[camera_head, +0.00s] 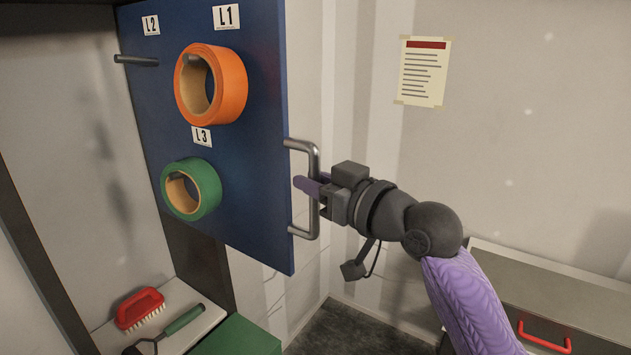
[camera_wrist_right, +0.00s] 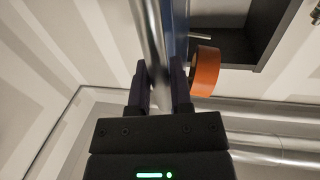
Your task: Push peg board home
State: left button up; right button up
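The blue peg board (camera_head: 262,110) stands pulled out from its dark cabinet in the head view. A metal handle (camera_head: 314,190) is fixed to its right edge. An orange tape roll (camera_head: 232,88) hangs on the peg at L1 and a green tape roll (camera_head: 208,187) on the peg at L3. The L2 peg (camera_head: 136,61) is bare. My right gripper (camera_head: 306,184) has its fingers on both sides of the handle and looks shut on it. The right wrist view shows the bar (camera_wrist_right: 153,45) between the fingers (camera_wrist_right: 159,80). My left gripper is not in view.
A red brush (camera_head: 139,308) and a green-handled tool (camera_head: 184,319) lie on a pale shelf at lower left, beside a green box (camera_head: 238,338). A grey cabinet (camera_head: 560,290) with a red handle stands at lower right. A notice (camera_head: 422,72) hangs on the wall.

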jog(key=o, duration=0.3)
jog(key=shift+d, duration=0.1)
jog(key=b+v, duration=0.3)
jog(key=v, duration=0.6)
jog(key=shift+s+d+b, duration=0.2)
jog(key=shift+s+b, duration=0.15)
